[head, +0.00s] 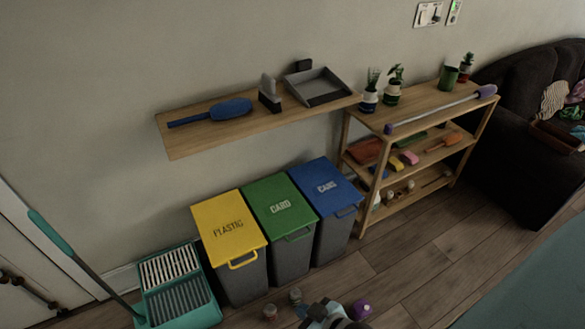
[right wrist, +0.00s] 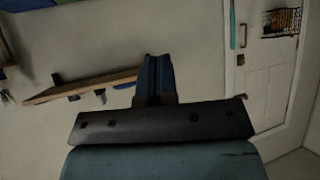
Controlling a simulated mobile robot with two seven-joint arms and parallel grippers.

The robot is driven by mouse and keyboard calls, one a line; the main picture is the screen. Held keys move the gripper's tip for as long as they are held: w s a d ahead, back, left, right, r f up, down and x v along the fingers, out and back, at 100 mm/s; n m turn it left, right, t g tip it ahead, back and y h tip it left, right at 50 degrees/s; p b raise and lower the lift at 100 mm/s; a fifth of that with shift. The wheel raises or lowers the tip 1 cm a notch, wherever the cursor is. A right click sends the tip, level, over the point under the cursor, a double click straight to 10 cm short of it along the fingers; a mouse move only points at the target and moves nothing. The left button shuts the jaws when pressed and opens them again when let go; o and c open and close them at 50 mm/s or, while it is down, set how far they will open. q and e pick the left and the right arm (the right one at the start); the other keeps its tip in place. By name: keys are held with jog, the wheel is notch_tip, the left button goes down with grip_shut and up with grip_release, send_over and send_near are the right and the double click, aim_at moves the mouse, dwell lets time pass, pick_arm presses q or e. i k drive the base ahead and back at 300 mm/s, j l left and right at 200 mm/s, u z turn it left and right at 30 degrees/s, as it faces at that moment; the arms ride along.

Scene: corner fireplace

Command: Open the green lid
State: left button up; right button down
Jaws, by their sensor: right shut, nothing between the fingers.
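The green lid (head: 270,191), marked CARD, lies flat and closed on the middle one of three grey bins. Its green handle (head: 299,236) is at the front edge. My right gripper (head: 316,309) shows at the bottom of the head view, low in front of the bins and apart from the green lid. In the right wrist view its fingers (right wrist: 155,75) are shut together with nothing between them. My left gripper is not in view.
The yellow PLASTIC lid (head: 228,227) and blue CANS lid (head: 324,183) flank the green one, both closed. A wall shelf (head: 185,144) hangs above. A teal mop bucket (head: 193,311) stands left, a wooden rack (head: 418,106) right.

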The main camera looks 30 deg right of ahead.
aim_at(280, 210)
jog(key=k+l+u, duration=0.1)
jog(key=l, duration=0.3)
jog(key=k+l+u, duration=0.15)
jog(key=k+l, duration=0.15)
jog(key=k+l+u, duration=0.1)
jog(key=l, duration=0.3)
jog(key=k, duration=0.1)
